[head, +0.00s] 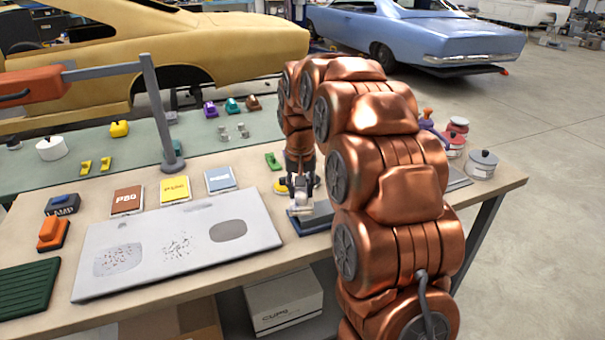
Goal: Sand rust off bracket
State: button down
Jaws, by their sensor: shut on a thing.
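My gripper (301,192) points down at the far end of my copper-coloured arm. It is shut on a small pale piece (301,209), which is over or on a dark blue tray or pad (315,223); contact is unclear. I cannot tell whether this piece is the bracket or a sanding tool, and no rust shows on it. Three labelled sanding packs lie on the bench: brown P80 (127,200), yellow (174,190) and pale blue (219,180). A grey panel (150,235) in front of them has reddish specks, dark specks and a smooth grey patch.
An orange block (53,234), a blue lamp unit (62,205) and a green ribbed mat (28,288) fill the left end. A grey post (160,120) with an arm rises behind the packs. Pots (482,164) stand at the right end. My arm hides part of the bench.

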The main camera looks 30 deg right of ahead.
jog(key=shift+r+p, duration=0.35)
jog(key=shift+r, duration=1.75)
